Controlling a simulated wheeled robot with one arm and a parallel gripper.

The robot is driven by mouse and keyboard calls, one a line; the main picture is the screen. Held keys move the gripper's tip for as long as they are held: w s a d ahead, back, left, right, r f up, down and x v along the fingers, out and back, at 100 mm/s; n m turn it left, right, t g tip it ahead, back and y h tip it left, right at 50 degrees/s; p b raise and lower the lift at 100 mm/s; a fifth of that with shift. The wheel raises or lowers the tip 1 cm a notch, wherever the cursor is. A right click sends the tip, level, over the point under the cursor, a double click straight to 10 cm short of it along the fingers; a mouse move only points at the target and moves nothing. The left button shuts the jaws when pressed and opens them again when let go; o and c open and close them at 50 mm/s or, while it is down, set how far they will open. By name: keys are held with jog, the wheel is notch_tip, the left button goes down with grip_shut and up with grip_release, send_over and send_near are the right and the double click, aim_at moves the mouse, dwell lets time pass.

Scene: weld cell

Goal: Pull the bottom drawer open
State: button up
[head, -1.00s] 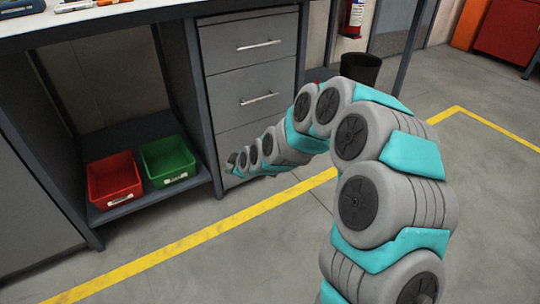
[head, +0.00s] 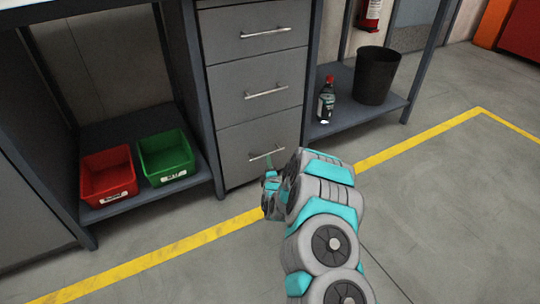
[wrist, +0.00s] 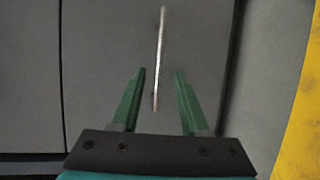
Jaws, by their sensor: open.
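The bottom drawer (head: 238,148) is the lowest of three grey fronts and looks shut, flush with those above. Its thin silver bar handle (head: 267,153) shows just above my wrist. In the wrist view the handle (wrist: 161,50) runs upright in the picture, its lower end appearing between the two green fingers. My gripper (wrist: 160,71) is open, with a finger to each side of the handle and no contact visible. I cannot tell how far the fingertips are from the drawer front. In the head view my arm hides most of the gripper and the drawer's lower right.
A red bin (head: 108,176) and a green bin (head: 166,158) stand on the low shelf to the left. A dark bottle (head: 326,100) and a black bucket (head: 377,75) stand on the right shelf. The floor (head: 150,278) before the drawers is clear.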

jog(key=shift+b+x, duration=0.95)
jog(key=shift+x, duration=2.7)
jog(key=shift+a+f, duration=0.1)
jog(key=shift+c, duration=0.2)
grip_shut()
